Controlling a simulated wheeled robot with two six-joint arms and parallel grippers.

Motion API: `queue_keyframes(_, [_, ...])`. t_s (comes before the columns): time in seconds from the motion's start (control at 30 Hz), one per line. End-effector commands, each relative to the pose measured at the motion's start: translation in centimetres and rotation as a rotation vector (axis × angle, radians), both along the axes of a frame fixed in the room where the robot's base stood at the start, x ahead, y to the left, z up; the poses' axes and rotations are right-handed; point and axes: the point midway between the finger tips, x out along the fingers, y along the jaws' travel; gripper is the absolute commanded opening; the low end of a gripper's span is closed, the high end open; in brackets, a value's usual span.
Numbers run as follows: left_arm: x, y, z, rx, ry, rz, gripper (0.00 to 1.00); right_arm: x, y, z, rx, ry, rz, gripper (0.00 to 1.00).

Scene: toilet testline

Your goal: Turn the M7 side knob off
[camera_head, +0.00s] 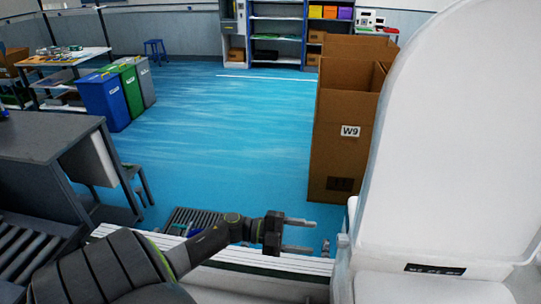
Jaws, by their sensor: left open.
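A white toilet with its lid (440,130) raised fills the right side of the head view. A dark label (435,269) sits on its body, too small to read surely. A small grey knob-like part (342,243) sticks out at the toilet's left side, low in the view. My left gripper (312,236) is open, its two fingers pointing right toward this part and a short way left of it. Nothing shows between the fingers. Whether the part is on or off cannot be told. My right gripper is not in view.
A white-edged conveyor ledge (285,263) runs below my left arm. A tall cardboard box marked W9 (340,160) stands behind the gripper. A dark table (40,135) and coloured bins (100,100) are at left. The blue floor between is clear.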

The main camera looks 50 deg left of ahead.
Motion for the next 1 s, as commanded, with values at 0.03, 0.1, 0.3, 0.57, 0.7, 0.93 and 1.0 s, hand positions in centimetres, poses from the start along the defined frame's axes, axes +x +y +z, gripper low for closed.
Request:
queue_keyframes(0.03, [-0.8,1.0,-0.5,0.006,0.003,-0.001,0.56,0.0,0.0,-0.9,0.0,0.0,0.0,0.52])
queue_keyframes(0.1, [-1.7,2.2,-0.5,0.005,0.004,-0.001,0.56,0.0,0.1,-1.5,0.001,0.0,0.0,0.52])
queue_keyframes(0.3, [-3.9,5.2,-0.4,0.003,0.004,-0.001,0.56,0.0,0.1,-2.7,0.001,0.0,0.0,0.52])
queue_keyframes(0.57, [-5.4,7.2,-0.1,0.0,0.001,0.0,0.56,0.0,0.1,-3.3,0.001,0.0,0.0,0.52])
queue_keyframes(0.7, [-5.5,7.3,0.0,-0.002,0.0,0.0,0.56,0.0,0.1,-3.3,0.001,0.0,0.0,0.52])
queue_keyframes(0.93, [-5.5,7.3,0.0,-0.001,0.0,0.0,0.56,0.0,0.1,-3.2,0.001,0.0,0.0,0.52])
queue_keyframes(1.0, [-5.5,7.3,0.0,-0.001,0.0,0.0,0.56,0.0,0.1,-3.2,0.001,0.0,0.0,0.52])
